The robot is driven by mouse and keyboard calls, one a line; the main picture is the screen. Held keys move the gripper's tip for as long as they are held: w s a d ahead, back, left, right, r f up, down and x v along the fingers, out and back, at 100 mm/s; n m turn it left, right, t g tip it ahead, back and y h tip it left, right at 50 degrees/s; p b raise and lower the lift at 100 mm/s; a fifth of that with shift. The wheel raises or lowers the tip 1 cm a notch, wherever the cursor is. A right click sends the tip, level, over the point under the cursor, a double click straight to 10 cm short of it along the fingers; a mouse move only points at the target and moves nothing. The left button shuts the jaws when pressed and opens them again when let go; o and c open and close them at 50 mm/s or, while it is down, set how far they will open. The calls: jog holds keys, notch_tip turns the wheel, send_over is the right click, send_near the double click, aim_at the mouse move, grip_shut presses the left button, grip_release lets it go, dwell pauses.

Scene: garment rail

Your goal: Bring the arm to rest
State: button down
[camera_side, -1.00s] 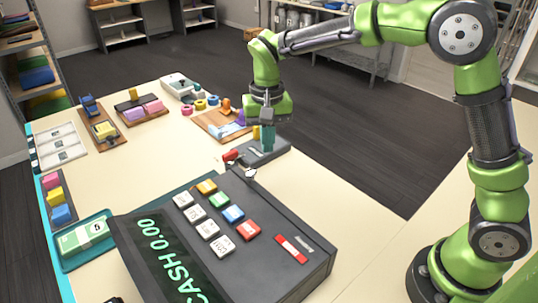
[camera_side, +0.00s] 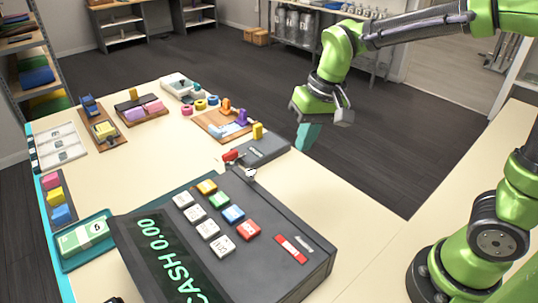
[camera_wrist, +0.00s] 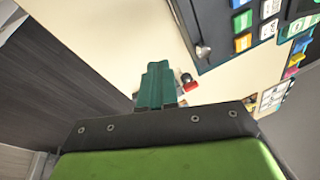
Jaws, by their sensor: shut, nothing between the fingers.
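My gripper (camera_side: 308,136) is shut and empty in the side view. Its teal fingers point down in the air just past the far right edge of the table, to the right of a dark grey box (camera_side: 264,150). In the wrist view, my gripper's teal fingers (camera_wrist: 157,78) are together with nothing seen between them. The green arm is raised and bent above the right side of the table.
A cash register (camera_side: 265,255) fills the table's front. A yellow piece (camera_side: 257,131) stands at the dark box.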

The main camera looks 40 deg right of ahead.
jog(key=s+d+r+t, duration=0.2)
jog(key=s, duration=0.4)
jog(key=s+d+r+t, duration=0.2)
jog(key=s+t, duration=0.1)
jog(key=s, duration=0.3)
jog(key=shift+d+r, duration=0.15)
jog(key=shift+d, duration=0.1)
